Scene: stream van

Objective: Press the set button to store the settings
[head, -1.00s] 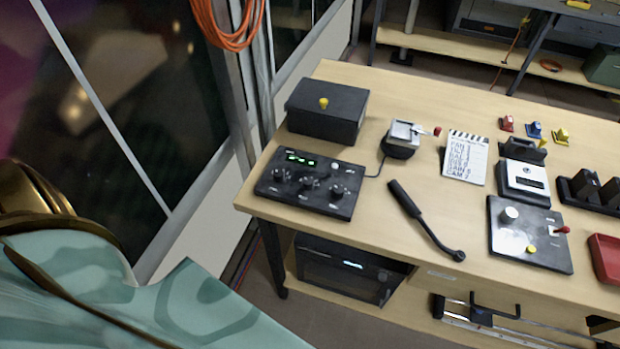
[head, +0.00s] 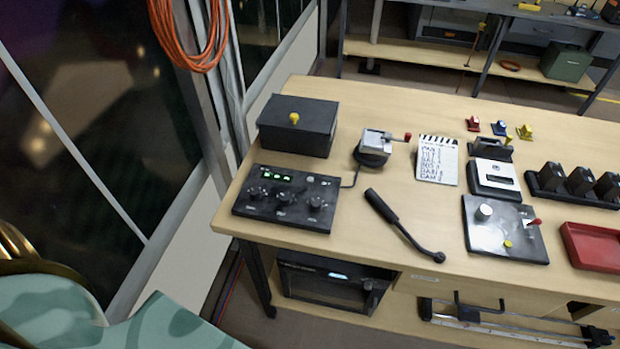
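A black control panel (head: 287,200) lies at the left end of the wooden table. It has a lit green display (head: 271,175), a row of knobs along its front and small pale controls to the right of the display. One small light button (head: 310,179) sits near the panel's upper right; its label is too small to read, so I cannot tell which control is the set button. Neither of my grippers is in view, and nothing touches the panel.
A black box with a yellow knob (head: 298,125) stands behind the panel. A black-handled lever tool (head: 402,225), a cue card (head: 437,160), a second panel (head: 504,229) and a red tray (head: 592,247) lie to the right. Bare tabletop (head: 340,245) lies in front.

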